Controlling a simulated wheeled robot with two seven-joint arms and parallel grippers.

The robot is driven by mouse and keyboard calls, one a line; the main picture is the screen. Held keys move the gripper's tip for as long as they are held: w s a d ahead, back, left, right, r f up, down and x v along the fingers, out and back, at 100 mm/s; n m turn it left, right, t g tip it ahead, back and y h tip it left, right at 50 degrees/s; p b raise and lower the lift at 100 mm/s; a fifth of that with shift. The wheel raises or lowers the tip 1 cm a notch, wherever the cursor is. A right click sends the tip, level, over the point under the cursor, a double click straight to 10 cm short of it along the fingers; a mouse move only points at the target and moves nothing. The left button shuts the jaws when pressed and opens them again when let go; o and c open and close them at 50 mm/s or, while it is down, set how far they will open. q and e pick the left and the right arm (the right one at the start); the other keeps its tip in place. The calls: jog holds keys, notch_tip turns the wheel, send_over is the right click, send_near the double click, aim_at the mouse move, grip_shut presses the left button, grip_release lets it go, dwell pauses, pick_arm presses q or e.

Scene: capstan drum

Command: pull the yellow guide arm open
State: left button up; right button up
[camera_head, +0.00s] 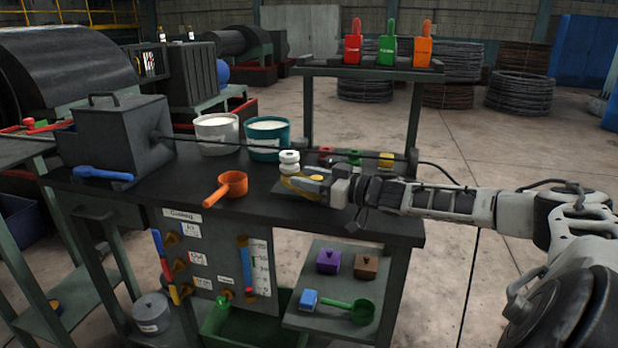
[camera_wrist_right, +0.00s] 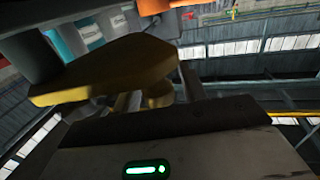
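The yellow guide arm (camera_head: 298,184) lies at the middle of the dark bench, below a white stacked roller (camera_head: 289,162). My right gripper (camera_head: 318,186) is right at the guide arm and hides part of it; my arm reaches in from the right. In the right wrist view the yellow guide arm (camera_wrist_right: 110,70) is large and close in front of the gripper (camera_wrist_right: 155,98). A smaller yellow part shows between the grey finger parts. I cannot tell whether the fingers are closed on it. My left gripper is not in view.
An orange ladle (camera_head: 232,184), a white tub (camera_head: 216,134) and a teal tub (camera_head: 268,138) stand left of the guide arm. A grey box (camera_head: 118,135) and a blue scoop (camera_head: 103,174) are farther left. A rack with several coloured bottles (camera_head: 388,50) stands behind.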

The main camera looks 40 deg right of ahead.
dwell(0.3)
jog(key=shift+v, duration=1.25)
pick_arm(q)
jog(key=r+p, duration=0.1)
jog(key=p, duration=0.2)
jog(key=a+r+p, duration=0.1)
jog(key=p, duration=0.2)
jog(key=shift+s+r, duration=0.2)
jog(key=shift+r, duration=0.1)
pick_arm(e)
jog(key=v, duration=1.3)
jog(key=shift+s, duration=0.2)
